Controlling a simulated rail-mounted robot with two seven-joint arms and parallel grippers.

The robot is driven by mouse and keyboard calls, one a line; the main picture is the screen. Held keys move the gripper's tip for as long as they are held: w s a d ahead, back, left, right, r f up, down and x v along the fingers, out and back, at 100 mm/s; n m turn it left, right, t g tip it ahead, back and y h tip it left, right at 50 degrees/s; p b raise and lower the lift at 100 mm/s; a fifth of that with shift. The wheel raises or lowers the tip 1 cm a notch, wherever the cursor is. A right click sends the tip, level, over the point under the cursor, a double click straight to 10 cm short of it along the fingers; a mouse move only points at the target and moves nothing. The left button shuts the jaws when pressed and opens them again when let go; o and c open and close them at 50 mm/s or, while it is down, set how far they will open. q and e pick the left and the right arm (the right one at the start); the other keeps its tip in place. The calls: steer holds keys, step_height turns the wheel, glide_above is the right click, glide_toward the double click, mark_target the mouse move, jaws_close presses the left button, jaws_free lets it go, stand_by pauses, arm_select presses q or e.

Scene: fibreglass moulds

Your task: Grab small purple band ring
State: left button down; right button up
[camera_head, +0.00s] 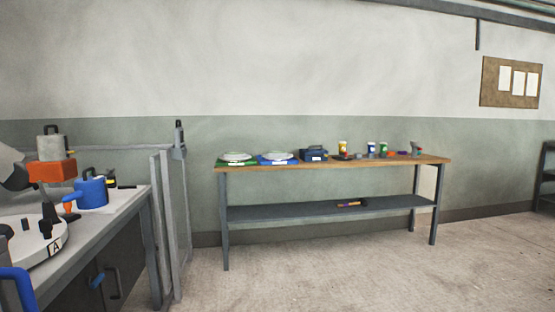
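I cannot pick out a small purple band ring for sure; things on the far wooden-topped table (300,168) are too small to tell apart well. Small coloured items (392,153) lie toward that table's right half, and a small dark and orange item (351,203) lies on its lower shelf (300,211).
A workbench (112,203) at left carries a blue pot (91,191), a grey canister (50,144) above an orange block (52,171), and a round white mould (45,243). A grey fence (172,220) stands beside it. The concrete floor (350,270) before the far table is clear.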

arm_select(q)
steer(key=c, duration=1.8)
jaws_free()
steer(key=o, duration=0.7)
